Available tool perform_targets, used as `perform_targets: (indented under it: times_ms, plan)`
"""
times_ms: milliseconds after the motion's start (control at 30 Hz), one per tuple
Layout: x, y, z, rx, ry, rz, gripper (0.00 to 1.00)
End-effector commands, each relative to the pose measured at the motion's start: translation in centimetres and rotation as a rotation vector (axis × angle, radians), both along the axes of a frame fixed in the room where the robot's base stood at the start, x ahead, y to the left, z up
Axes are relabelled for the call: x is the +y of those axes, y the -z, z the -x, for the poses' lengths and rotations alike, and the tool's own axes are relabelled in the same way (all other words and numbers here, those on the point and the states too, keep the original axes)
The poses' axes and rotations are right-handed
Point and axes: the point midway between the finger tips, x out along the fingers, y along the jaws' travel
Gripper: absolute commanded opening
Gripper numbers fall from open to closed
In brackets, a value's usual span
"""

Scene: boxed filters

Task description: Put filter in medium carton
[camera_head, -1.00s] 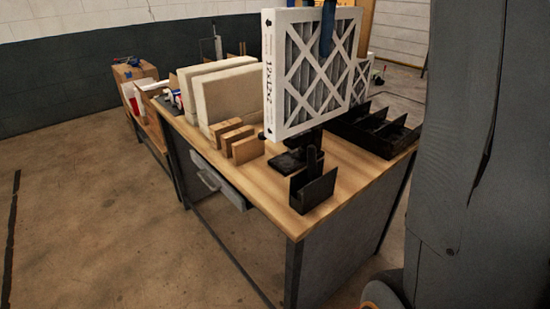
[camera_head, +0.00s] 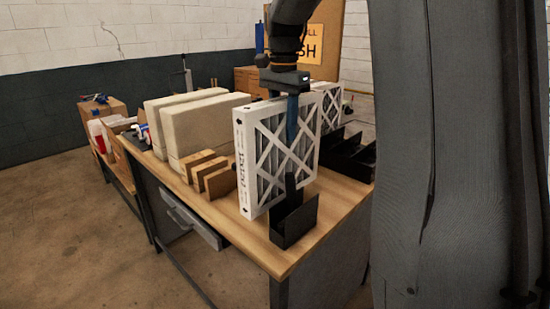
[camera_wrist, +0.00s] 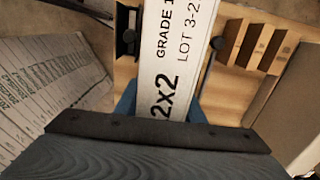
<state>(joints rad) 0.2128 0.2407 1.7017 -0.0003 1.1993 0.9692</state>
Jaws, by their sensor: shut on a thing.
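The held filter (camera_head: 275,160) is a white-framed, pleated panel with a white lattice over its face. It stands upright, low over the table, with its lower edge close behind a black holder (camera_head: 293,220). I cannot tell whether it touches the table or holder. My gripper (camera_head: 292,112) is shut on the filter's upper part from above. In the wrist view the filter's printed edge (camera_wrist: 176,60) runs between the blue fingers of my gripper (camera_wrist: 160,105). No carton is clearly marked as medium; small brown pieces (camera_head: 218,182) and large cream boxes (camera_head: 190,125) stand to the left.
A second lattice-faced filter (camera_head: 333,105) stands behind on the right. Black open trays (camera_head: 348,155) lie at the table's right. The wooden tabletop (camera_head: 240,232) has bare room at the front left. A drawer (camera_head: 190,226) juts from the table's left side.

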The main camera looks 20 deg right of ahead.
Motion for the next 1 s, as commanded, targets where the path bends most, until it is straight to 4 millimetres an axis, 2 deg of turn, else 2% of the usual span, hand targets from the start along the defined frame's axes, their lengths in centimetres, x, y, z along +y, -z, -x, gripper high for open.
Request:
perform_targets:
  times_ms: [500,867,900,1000]
  plan:
    - [0.0,5.6,0.0,0.001,0.0,-0.001,0.0]
    - [0.0,5.9,0.0,0.0,0.0,0.0,0.0]
    - [0.0,6.0,0.0,0.0,0.0,0.0,0.37]
    - [0.0,6.0,0.0,0.0,0.0,0.0,0.53]
